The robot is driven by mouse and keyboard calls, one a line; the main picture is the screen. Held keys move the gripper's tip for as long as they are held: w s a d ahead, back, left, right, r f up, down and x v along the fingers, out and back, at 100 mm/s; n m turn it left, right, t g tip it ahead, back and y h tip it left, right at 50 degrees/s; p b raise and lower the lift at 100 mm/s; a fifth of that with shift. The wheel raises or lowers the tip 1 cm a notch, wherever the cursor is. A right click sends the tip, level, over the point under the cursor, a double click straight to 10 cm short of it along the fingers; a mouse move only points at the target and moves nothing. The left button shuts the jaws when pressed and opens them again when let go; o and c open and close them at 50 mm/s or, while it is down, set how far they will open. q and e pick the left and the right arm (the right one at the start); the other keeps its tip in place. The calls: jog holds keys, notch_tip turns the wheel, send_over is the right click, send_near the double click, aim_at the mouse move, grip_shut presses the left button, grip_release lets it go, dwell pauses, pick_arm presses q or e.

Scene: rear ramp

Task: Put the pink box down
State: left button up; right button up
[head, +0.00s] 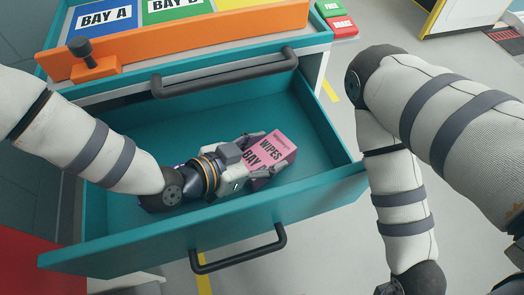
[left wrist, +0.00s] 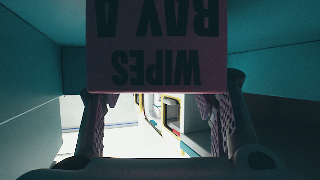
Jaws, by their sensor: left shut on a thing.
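The pink box (head: 281,150) has black lettering, "WIPES BAY A", and is inside the open teal drawer (head: 215,229). My left gripper (head: 257,158) reaches down into the drawer and is shut on the box, with a finger on either side of it. In the left wrist view the pink box (left wrist: 155,50) fills the upper middle, its lettering upside down, between the two fingers. I cannot tell whether the box touches the drawer floor. My right arm hangs to the right of the drawer, and its gripper is out of the picture.
The drawer floor (head: 175,128) around the box looks clear. Above it, a worktop carries a blue BAY A panel (head: 103,19), a green BAY B panel and an orange rail (head: 215,32). Black bar handles (head: 238,257) are on the drawer fronts. Green and red blocks (head: 342,26) sit at the right.

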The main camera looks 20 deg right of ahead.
pick_arm(q)
jog(key=shift+r, duration=0.15)
jog(key=o, duration=1.3)
jog(key=shift+f, duration=0.25)
jog(key=shift+r, duration=0.25)
jog(key=p+v, duration=0.1)
jog(key=v, duration=0.6)
jog(key=shift+a+r, duration=0.1)
jog(key=shift+a, duration=0.15)
pick_arm(e)
jog(key=shift+w+r, duration=0.4)
jog(key=shift+r, duration=0.1)
